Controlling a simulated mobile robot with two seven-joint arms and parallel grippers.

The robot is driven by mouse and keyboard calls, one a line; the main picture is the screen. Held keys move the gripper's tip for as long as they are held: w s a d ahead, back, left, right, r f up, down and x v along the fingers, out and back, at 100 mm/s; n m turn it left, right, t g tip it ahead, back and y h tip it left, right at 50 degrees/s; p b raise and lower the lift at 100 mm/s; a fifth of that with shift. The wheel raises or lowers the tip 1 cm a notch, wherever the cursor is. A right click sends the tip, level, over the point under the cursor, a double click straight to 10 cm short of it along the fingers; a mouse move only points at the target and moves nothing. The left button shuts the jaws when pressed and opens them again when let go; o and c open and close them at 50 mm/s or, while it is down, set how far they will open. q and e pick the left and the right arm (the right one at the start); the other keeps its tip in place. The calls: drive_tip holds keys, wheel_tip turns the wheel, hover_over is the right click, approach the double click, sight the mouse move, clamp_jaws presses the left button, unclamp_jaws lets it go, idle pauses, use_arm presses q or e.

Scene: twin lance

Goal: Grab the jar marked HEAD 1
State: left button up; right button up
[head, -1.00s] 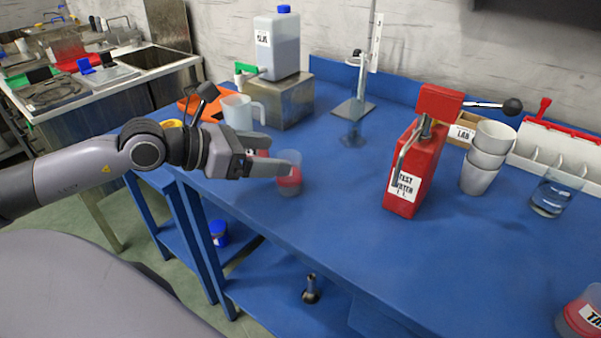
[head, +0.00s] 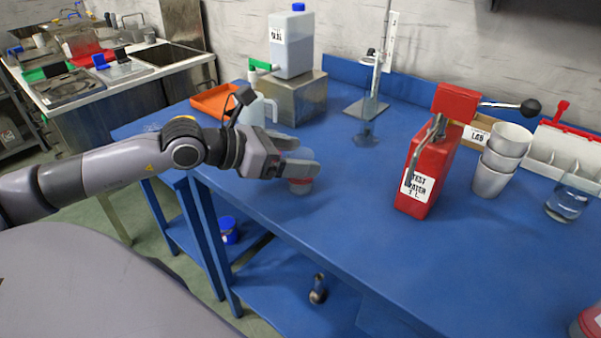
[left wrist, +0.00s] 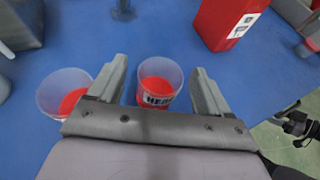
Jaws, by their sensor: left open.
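The jar marked HEAD (left wrist: 160,88) is a clear cup with red contents, standing on the blue bench; the rest of its label is hidden. In the left wrist view it is between the two fingers of my left gripper (left wrist: 159,68), with a gap on each side. A second similar jar (left wrist: 52,95) with red contents stands outside the left finger. In the head view my left gripper (head: 307,157) is open above and around a jar (head: 300,187), whose red lower part shows below the fingers. My right gripper is not in view.
A red canister (head: 430,172) with a lever stands to the right, with stacked cups (head: 491,180) and a glass beaker (head: 567,203) beyond. A pitcher (head: 257,108), metal box (head: 300,98) and stand (head: 366,108) are behind. The bench front is clear.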

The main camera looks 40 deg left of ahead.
sight(309, 157)
use_arm(q)
drive_tip(key=shift+x, duration=1.6)
drive_tip(key=c, duration=1)
